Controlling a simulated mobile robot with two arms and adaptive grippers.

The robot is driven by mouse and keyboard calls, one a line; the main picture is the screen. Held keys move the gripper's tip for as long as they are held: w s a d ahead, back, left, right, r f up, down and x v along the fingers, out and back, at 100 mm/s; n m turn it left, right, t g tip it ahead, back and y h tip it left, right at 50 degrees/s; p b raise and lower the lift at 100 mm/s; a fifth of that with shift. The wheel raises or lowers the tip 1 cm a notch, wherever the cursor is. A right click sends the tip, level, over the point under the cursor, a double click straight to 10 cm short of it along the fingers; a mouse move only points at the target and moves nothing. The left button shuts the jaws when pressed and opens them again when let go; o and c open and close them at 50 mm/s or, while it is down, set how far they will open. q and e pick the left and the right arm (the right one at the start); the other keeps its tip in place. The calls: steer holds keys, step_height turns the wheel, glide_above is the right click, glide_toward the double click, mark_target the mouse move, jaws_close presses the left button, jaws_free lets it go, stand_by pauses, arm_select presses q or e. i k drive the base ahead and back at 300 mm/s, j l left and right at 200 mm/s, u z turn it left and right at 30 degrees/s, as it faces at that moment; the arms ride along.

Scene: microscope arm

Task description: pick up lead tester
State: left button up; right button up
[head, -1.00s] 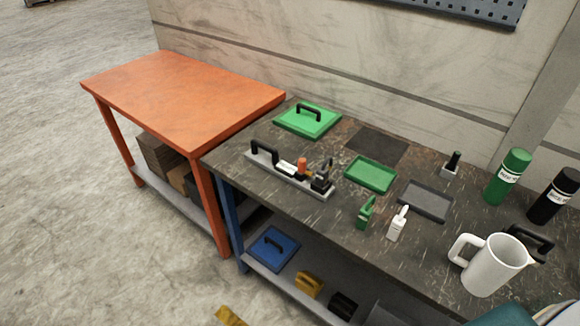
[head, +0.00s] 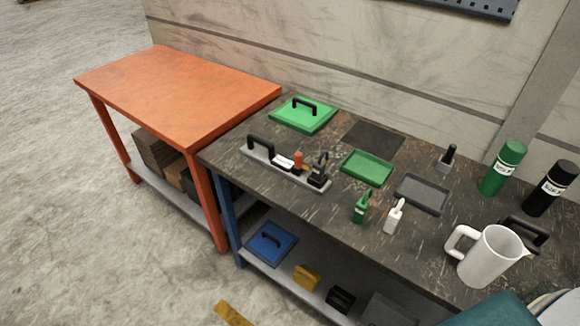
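No object carries a readable label naming it the lead tester, so I cannot tell for sure which one it is. A small green upright device (head: 362,207) and a small white upright device (head: 395,217) stand side by side near the front edge of the dark workbench (head: 330,221). A long grey fixture (head: 285,168) with a black handle, an orange knob and a black clamp lies to their left. A small grey block with a black and green top (head: 447,158) stands at the back right. Neither of my grippers is in view.
A green tray (head: 367,168), a grey tray (head: 422,194) and a green lid (head: 304,114) lie on the bench. A white jug (head: 488,257), a green bottle (head: 503,168) and a black bottle (head: 551,188) stand right. An orange table (head: 180,92) adjoins left.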

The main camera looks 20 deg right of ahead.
mark_target(279, 163)
steer(key=z, duration=0.45)
steer(key=i+j+z, duration=0.2)
steer(key=z, duration=0.2)
steer(key=i+j+z, duration=0.15)
steer(key=j+z, duration=0.25)
steer(key=i+j+z, duration=0.1)
steer(key=z, duration=0.3)
steer(key=j, duration=0.1)
